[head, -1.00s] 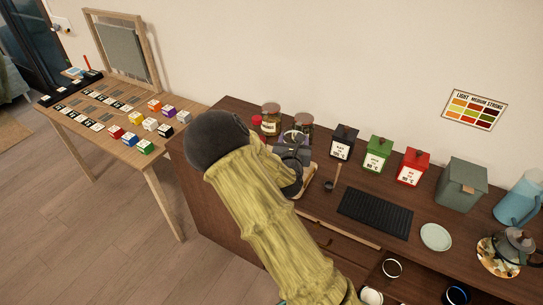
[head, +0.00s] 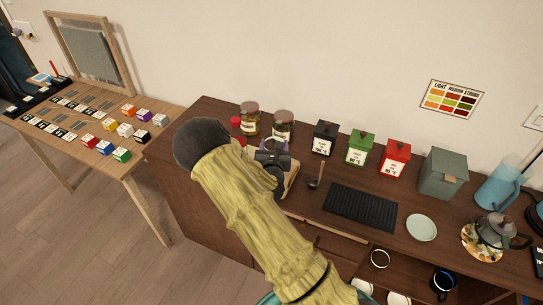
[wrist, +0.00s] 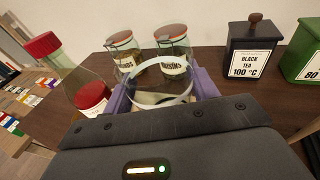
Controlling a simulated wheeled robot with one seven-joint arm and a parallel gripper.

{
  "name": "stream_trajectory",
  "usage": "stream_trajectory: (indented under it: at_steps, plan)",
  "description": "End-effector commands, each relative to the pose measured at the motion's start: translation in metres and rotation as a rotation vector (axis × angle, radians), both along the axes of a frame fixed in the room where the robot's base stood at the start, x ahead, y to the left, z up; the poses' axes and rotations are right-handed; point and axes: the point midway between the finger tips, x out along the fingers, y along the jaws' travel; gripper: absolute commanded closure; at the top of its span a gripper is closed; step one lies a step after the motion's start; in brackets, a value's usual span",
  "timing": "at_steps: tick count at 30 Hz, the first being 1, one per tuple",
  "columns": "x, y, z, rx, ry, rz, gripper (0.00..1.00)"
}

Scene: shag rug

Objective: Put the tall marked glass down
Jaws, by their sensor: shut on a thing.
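My gripper (wrist: 160,92) is shut on a clear glass (wrist: 158,88), with one purple finger on each side of it. In the wrist view I see the glass's round rim and part of its wall; its lower part is hidden by my gripper, and I cannot make out a mark on it. In the head view my gripper (head: 272,146) is over the left part of the dark wooden counter (head: 215,112), in front of two jars, and my forearm covers much of that area. I cannot tell whether the glass touches a surface.
Two labelled jars (wrist: 123,52) (wrist: 173,48) stand just behind the glass; a red-capped bottle (wrist: 52,62) is at left. A light wooden board (head: 291,178) lies beside my gripper. Black (head: 323,138), green (head: 360,149) and red (head: 395,158) tins and a black mat (head: 360,207) are rightward.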

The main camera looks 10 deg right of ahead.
Motion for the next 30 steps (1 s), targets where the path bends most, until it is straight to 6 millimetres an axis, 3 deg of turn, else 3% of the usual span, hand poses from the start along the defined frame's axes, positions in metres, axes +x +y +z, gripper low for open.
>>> stream_trajectory:
  at_steps: [11, 21, 30]
  plan:
    - [0.001, 0.004, -0.006, 0.0, -0.004, 0.007, 0.71]
    - [0.001, 0.001, -0.042, 0.001, -0.004, 0.002, 0.71]
    - [0.0, 0.002, -0.045, 0.0, -0.004, 0.004, 0.71]
